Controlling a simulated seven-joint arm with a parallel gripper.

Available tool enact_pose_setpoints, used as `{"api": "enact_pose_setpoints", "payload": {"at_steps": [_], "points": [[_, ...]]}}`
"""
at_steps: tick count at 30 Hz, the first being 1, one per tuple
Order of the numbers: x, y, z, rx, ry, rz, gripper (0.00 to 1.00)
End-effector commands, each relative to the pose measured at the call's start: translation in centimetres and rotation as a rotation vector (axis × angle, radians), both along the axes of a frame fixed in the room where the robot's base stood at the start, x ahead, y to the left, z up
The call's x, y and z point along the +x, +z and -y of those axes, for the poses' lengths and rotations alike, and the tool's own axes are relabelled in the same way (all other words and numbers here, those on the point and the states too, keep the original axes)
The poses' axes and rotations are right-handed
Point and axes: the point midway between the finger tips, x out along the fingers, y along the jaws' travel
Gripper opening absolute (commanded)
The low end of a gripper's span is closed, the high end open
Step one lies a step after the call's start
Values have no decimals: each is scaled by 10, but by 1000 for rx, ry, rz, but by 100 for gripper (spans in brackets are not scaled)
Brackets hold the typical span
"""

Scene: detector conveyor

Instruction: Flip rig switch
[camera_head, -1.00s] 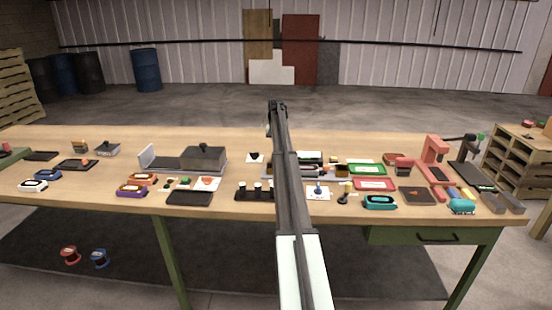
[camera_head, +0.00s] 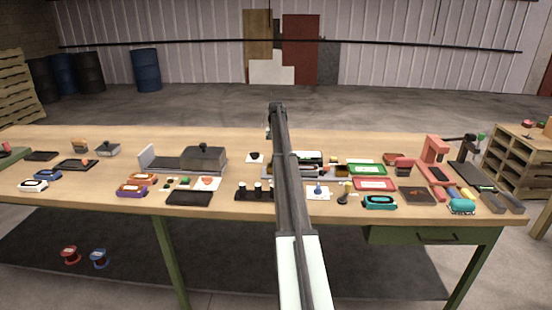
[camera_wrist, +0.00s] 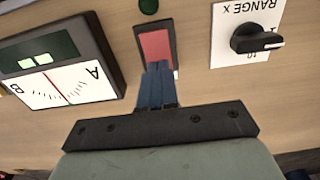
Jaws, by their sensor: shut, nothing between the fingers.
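The rig switch is a red rocker (camera_wrist: 156,44) in a black frame, seen in the wrist view at the upper middle. My gripper (camera_wrist: 158,68) is shut and empty. Its fingertips overlap the lower part of the red rocker in the picture; I cannot tell whether they touch it. In the head view my arm crosses the middle of the bench and hides the switch and the fingertips.
A meter with an A-B dial (camera_wrist: 66,84) is left of the switch in the wrist view. A RANGE knob (camera_wrist: 256,38) is on the right, and a green round part (camera_wrist: 148,6) is above. The bench (camera_head: 110,211) is crowded with small parts.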

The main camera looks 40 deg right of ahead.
Motion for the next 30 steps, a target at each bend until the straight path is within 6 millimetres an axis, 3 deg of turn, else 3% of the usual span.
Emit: {"api": "enact_pose_setpoints", "payload": {"at_steps": [17, 30], "points": [[0, -4, 0, 1, 0, -1, 0], [0, 22, 0, 0, 0, 0, 0]]}}
